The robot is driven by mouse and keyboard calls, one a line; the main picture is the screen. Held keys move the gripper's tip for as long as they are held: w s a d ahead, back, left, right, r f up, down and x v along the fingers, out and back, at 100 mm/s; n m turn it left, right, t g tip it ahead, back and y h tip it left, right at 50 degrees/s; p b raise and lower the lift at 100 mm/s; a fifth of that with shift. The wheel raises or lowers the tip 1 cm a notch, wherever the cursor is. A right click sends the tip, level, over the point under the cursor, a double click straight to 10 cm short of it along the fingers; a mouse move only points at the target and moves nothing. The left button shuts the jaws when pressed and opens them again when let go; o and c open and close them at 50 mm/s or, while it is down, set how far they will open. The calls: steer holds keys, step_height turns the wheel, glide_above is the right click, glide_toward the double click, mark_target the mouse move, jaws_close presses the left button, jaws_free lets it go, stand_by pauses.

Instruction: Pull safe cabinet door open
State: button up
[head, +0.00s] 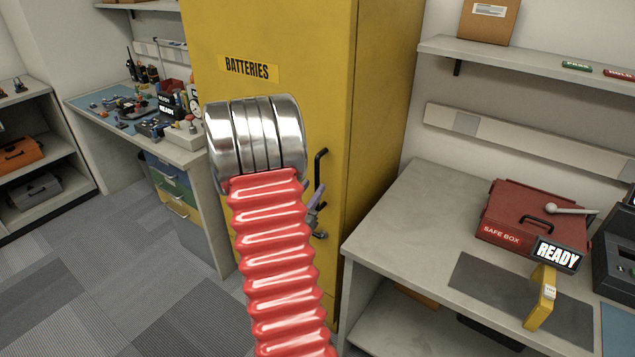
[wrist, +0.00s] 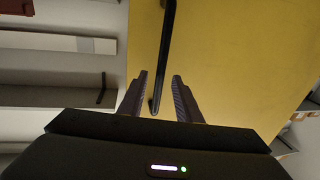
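The yellow safe cabinet (head: 385,110), labelled BATTERIES, stands in the middle of the head view, and its door looks closed. A black bar handle (head: 320,168) is on the door's right side. My red ribbed arm and silver wrist hide part of the door. My gripper (head: 317,198) is beside the handle's lower part, mostly hidden behind my arm. In the wrist view, my gripper (wrist: 160,78) is open, with the black handle (wrist: 166,40) running between its fingers. Gaps show on both sides of the handle. Contact is not visible.
A grey workbench (head: 395,215) stands close right of the cabinet, with a red safe box (head: 510,215), a READY sign (head: 557,255) and a yellow device (head: 540,297). A cluttered desk (head: 90,105) is at left. The carpeted floor (head: 110,270) at front left is clear.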

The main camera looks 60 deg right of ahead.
mark_target(316, 183)
steer(key=shift+w+d, duration=0.1)
steer(key=shift+d, duration=2.1)
jaws_close()
